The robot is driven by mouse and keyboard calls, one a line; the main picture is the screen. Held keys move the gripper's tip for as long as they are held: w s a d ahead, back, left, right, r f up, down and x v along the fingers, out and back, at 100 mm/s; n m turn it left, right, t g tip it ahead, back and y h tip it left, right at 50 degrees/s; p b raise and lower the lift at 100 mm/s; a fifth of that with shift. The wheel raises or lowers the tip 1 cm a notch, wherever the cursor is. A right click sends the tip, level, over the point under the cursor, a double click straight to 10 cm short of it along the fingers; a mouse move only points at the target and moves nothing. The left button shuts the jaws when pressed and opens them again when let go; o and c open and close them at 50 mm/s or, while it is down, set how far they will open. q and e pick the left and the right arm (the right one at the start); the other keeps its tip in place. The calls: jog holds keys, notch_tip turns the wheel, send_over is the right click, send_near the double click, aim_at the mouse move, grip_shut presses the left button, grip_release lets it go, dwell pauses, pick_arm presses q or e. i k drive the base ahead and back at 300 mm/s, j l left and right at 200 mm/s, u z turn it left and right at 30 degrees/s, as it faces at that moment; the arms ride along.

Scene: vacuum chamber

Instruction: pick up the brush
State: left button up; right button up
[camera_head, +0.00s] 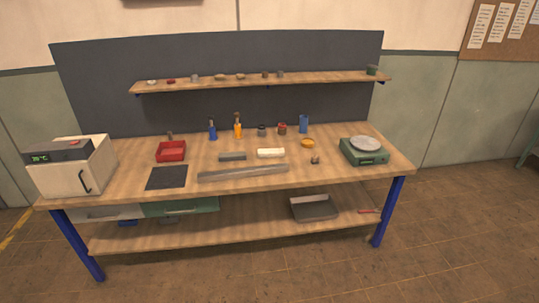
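I cannot tell for sure which thing is the brush. On the workbench top (330,172) lie a small dark grey block-like thing (232,156) and a whitish block-like thing (270,153), side by side near the middle. A long grey bar (243,173) lies in front of them. On the lower shelf (185,236), a thin red thing (369,211) lies near the right end, too small to make out. Neither of my grippers is in view.
A white oven-like box (67,168) stands at the left end, a green scale (362,154) at the right. A red tray (171,151), dark mat (166,178) and several bottles stand between. A grey pan-like thing (314,208) is below. The floor in front is clear.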

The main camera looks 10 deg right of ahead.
aim_at(314, 159)
jog(key=i+l, duration=0.2)
jog(key=i, duration=0.25)
jog(key=i+l, duration=0.15)
jog(key=i, duration=0.3)
